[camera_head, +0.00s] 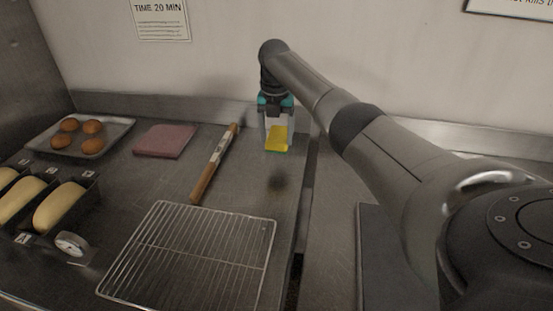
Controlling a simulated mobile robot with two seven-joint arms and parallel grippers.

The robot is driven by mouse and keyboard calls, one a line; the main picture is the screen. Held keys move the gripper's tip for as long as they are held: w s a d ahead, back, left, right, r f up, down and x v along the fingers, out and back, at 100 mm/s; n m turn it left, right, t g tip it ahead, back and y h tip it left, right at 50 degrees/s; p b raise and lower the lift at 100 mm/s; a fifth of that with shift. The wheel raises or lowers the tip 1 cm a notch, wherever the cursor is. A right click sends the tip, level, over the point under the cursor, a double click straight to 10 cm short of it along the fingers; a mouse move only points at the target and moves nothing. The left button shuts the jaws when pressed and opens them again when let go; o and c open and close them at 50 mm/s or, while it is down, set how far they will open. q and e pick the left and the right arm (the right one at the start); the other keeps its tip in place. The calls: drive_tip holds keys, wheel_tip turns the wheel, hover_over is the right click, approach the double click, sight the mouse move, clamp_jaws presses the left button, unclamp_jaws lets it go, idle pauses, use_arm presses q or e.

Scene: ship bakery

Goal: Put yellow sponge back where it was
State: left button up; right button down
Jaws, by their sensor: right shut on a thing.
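The yellow sponge (278,139) is held between the fingers of my right gripper (278,128), which points down at the back of the counter. The sponge seems to be above the metal surface, with a dark round spot or shadow on the counter in front of it. The gripper is shut on the sponge, and its fingers partly cover the sponge's sides. I cannot tell how high it is above the counter. My left gripper is not in view.
A wooden-handled tool (214,163) lies left of the gripper. A wire rack (190,258) is in front. A pink folded cloth (164,141), a tray (121,127) of buns, loaf pans (84,197) and a dial (72,243) are left. A gap edge runs right of the gripper.

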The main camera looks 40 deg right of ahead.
sight(276, 149)
wheel_tip(276, 149, down, 7)
drive_tip(key=shift+f+b, duration=0.1)
drive_tip(key=shift+b, duration=0.55)
unclamp_jaws()
drive_tip(key=r, duration=0.4)
drive_tip(key=r+p, duration=0.1)
drive_tip(key=r, duration=0.3)
drive_tip(key=a+r+p, duration=0.1)
drive_tip(key=r, duration=0.3)
drive_tip(key=shift+s, duration=0.4)
drive_tip(key=shift+p, duration=0.3)
